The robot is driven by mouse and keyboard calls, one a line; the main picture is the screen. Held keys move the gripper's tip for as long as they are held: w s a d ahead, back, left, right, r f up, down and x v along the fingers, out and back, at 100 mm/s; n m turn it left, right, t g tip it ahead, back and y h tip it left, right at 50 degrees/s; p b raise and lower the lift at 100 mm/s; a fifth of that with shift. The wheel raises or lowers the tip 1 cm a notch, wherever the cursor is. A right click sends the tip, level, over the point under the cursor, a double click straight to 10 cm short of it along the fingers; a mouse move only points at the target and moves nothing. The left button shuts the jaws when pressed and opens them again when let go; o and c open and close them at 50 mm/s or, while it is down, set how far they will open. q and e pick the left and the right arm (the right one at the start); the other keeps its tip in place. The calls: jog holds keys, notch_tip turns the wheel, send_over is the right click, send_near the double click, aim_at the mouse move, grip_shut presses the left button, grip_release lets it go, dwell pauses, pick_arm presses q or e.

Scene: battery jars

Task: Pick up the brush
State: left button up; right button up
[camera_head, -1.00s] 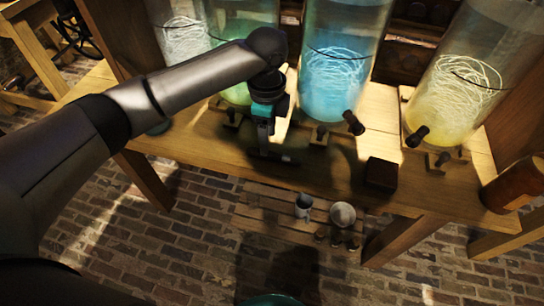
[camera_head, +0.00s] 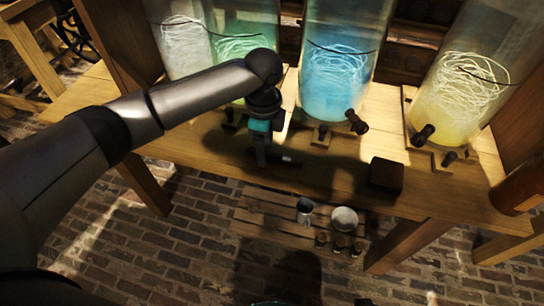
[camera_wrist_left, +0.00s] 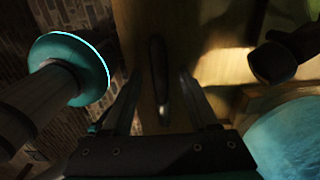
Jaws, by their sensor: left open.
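A slim, dark, elongated object that looks like the brush (camera_wrist_left: 157,60) lies on the wooden table (camera_wrist_left: 215,20) in the left wrist view. It lies lengthwise between the two fingers of my left gripper (camera_wrist_left: 160,88), which is open and apart from it on both sides. In the head view my left gripper (camera_head: 262,158) points down over the front part of the table (camera_head: 335,175). The brush is hard to make out there, in shadow near the fingers. My right gripper is not in view.
Tall glass jars with glowing contents, one blue (camera_head: 335,85) and one yellow (camera_head: 455,95), stand behind my gripper, with dark taps in front. A dark block (camera_head: 386,175) sits to the right. A low slatted shelf (camera_head: 270,222) holds small cups.

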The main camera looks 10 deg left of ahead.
pick_arm(q)
jog(key=shift+f, duration=0.1)
jog(key=shift+c, duration=0.2)
grip_shut()
dwell(0.5)
